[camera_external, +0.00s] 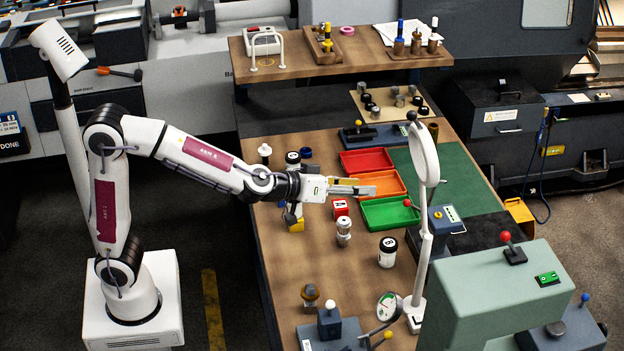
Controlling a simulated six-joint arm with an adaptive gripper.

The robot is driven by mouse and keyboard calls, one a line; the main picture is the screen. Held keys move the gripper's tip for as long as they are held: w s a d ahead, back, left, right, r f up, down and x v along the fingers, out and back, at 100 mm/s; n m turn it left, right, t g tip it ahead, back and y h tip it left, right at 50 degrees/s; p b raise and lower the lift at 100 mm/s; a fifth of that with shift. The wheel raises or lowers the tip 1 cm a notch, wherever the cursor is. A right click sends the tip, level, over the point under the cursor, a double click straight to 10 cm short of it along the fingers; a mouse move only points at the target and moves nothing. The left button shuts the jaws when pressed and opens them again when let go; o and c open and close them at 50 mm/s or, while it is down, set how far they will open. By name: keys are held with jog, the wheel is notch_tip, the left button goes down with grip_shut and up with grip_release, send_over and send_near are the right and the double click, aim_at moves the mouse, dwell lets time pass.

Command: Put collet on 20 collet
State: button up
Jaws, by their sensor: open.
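My gripper (368,187) is open above the workbench, in front of the orange tray. No object shows clearly between its fingers. A small silver cylindrical piece (344,234), possibly a collet, stands upright on the bench just below the gripper. Several small silver and black cylinders (398,101) stand on a tan board at the back of the bench and may also be collets. No marking of 20 is readable, so I cannot tell which one is the 20 collet.
A red block (341,208) stands beside the silver piece. Red (366,161), orange (376,184) and green (388,213) trays lie behind. A white magnifier lamp (424,160) rises on the right.

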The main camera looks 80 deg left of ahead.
jog(key=s+d+m+g+h, duration=0.1)
jog(key=s+d+m+h, duration=0.2)
jog(key=s, duration=0.5)
jog(key=s+d+m+g+h, duration=0.2)
jog(key=s+m+h, duration=0.1)
jog(key=s, duration=0.6)
jog(key=s+a+f+g+y, duration=0.1)
jog(key=s+a+f, duration=0.1)
jog(key=s, duration=0.5)
jog(key=s+a+f+g+y, duration=0.1)
jog(key=s+a+f+g, duration=0.1)
jog(key=s+f, duration=0.3)
jog(key=s+a+f+g+y, duration=0.1)
jog(key=s+a+f+g, duration=0.1)
jog(key=s, duration=0.7)
jog(key=shift+a+f+m, duration=0.3)
jog(key=shift+a+f, duration=0.5)
jog(key=shift+a, duration=0.05)
